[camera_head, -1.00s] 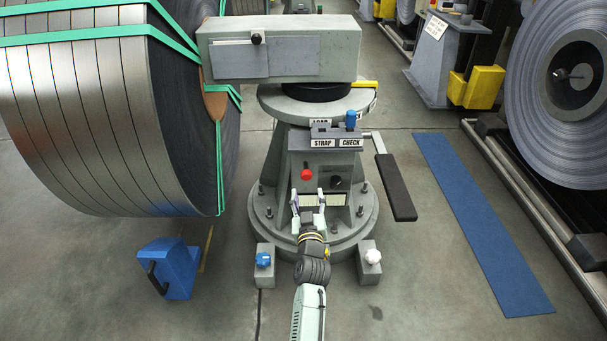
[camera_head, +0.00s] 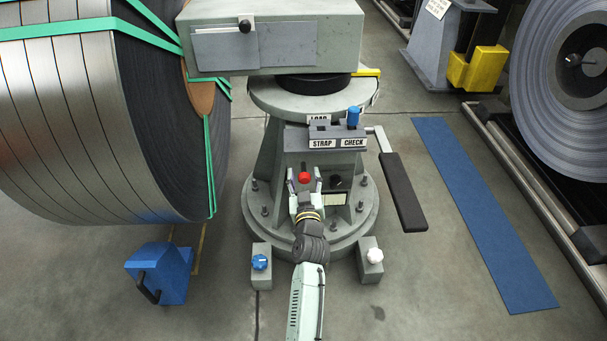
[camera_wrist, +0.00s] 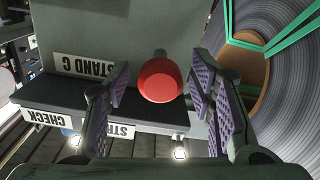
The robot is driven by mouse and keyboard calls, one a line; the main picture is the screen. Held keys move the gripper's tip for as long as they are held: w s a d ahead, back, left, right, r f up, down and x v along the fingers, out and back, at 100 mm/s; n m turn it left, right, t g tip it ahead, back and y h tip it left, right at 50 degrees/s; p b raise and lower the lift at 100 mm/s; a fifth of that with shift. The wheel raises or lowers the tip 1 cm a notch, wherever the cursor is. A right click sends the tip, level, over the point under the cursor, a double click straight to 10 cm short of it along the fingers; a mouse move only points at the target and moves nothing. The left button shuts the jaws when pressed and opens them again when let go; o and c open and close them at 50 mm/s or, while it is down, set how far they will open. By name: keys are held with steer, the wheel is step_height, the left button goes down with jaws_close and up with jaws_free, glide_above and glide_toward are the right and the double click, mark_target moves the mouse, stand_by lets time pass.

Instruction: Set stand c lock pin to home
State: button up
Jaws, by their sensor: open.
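A red round knob (camera_head: 304,178) sits on the front face of the grey stand (camera_head: 262,185). In the wrist view, a plate on that face reads STAND C (camera_wrist: 83,66), upside down. The red knob (camera_wrist: 160,80) shows there between my two spread fingers, with clear space on both sides. I cannot tell how deep the fingers reach around it. My gripper (camera_head: 304,184) is open and empty in front of the face. A blue-topped pin (camera_head: 353,116) stands upright in the selector on the stand, near the LOAD, STRAP and CHECK labels. Which part is the lock pin is not marked.
A large strapped steel coil (camera_head: 70,110) hangs close on the left. A black-gripped lever (camera_head: 403,190) sticks out on the right. Low posts with a blue knob (camera_head: 260,262) and a white knob (camera_head: 375,255) flank my arm. A blue block (camera_head: 160,272) stands lower left.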

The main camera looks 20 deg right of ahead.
jaws_close()
stand_by(0.5)
